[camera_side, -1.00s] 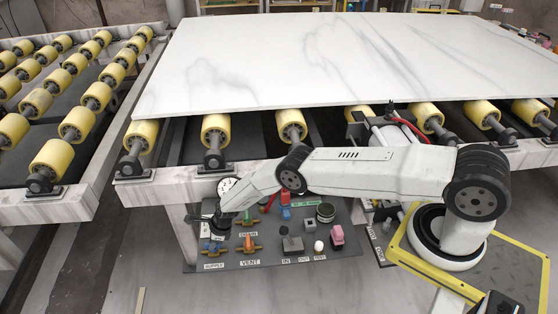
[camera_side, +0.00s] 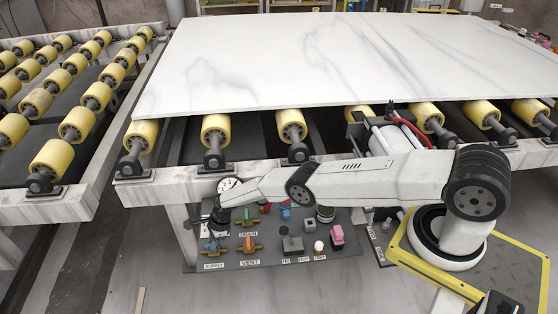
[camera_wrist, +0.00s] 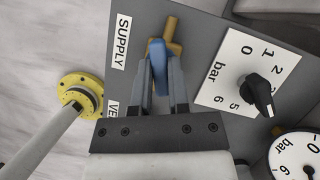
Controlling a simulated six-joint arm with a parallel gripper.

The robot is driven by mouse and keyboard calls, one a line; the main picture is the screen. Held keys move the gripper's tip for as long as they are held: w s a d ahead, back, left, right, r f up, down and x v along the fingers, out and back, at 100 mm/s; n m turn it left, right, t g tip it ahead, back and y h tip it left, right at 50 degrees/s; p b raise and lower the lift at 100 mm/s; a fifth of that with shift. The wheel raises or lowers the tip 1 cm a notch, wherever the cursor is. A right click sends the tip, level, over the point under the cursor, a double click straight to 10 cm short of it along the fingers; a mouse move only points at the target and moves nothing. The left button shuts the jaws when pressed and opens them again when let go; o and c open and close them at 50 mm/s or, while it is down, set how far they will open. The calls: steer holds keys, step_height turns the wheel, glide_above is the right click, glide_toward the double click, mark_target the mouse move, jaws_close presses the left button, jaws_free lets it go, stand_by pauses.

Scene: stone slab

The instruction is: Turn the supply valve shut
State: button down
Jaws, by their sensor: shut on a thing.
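The supply valve (camera_side: 214,249) is a brass body with a blue lever, beside the SUPPLY label at the left front of the grey panel. In the wrist view its blue lever (camera_wrist: 160,72) stands between my fingers, with the brass body (camera_wrist: 171,30) just beyond. My gripper (camera_wrist: 163,85) is shut on this lever. In the side view my gripper (camera_side: 215,236) reaches down onto the valve from above. The fingers hide part of the lever and body, so the lever's exact angle to the pipe is unclear.
On the same panel (camera_side: 270,261) are an orange vent valve (camera_side: 249,243), a green-handled drain valve (camera_side: 247,216) and a pink block (camera_side: 337,236). A black regulator knob (camera_wrist: 259,91) on a bar scale sits close to my gripper. The roller frame (camera_side: 160,181) and marble slab (camera_side: 330,60) stand behind.

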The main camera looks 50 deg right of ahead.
stand_by(0.3)
steer(key=c, duration=0.6)
jaws_free()
steer(key=shift+r, duration=0.25)
steer(key=shift+d+r, duration=0.2)
steer(key=shift+r, duration=0.2)
steer(key=v, duration=0.6)
steer(key=shift+r, duration=0.25)
steer(key=shift+o, duration=0.2)
steer(key=shift+s+d, duration=0.1)
